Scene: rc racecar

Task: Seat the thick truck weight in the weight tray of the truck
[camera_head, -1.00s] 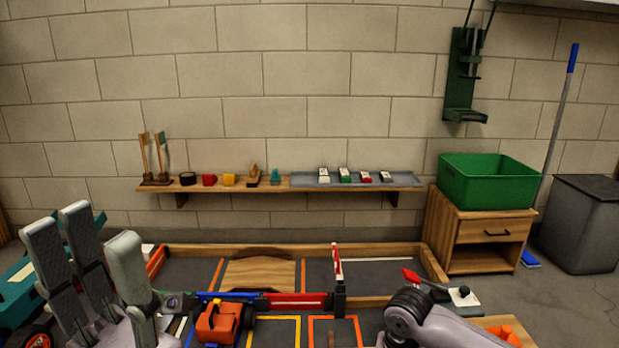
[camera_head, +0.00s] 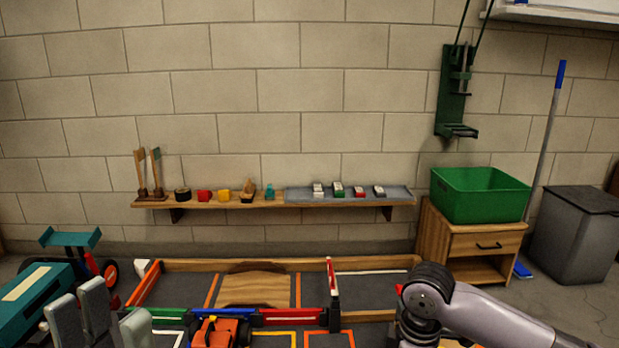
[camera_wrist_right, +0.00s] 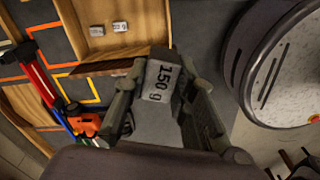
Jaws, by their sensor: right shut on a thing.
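The weight (camera_wrist_right: 158,82), a grey block marked "150 g", is between the fingers of my right gripper (camera_wrist_right: 160,100) in the right wrist view. That gripper is shut on it, holding it with the marked face toward the camera. In the head view the right hand and weight are out of frame. My left gripper (camera_head: 98,318) has its grey fingers spread and empty at the lower left. A small orange vehicle (camera_head: 218,333), perhaps the truck, is at the bottom of the head view and also in the right wrist view (camera_wrist_right: 86,124). I cannot make out its weight tray.
A wooden tray (camera_wrist_right: 146,35) holds two small marked blocks. A low wood-edged track (camera_head: 180,266) with coloured rails lies ahead. A teal wheeled vehicle (camera_head: 32,292) stands left, near my left gripper. A wall shelf (camera_head: 235,202) and a green bin (camera_head: 480,198) are behind.

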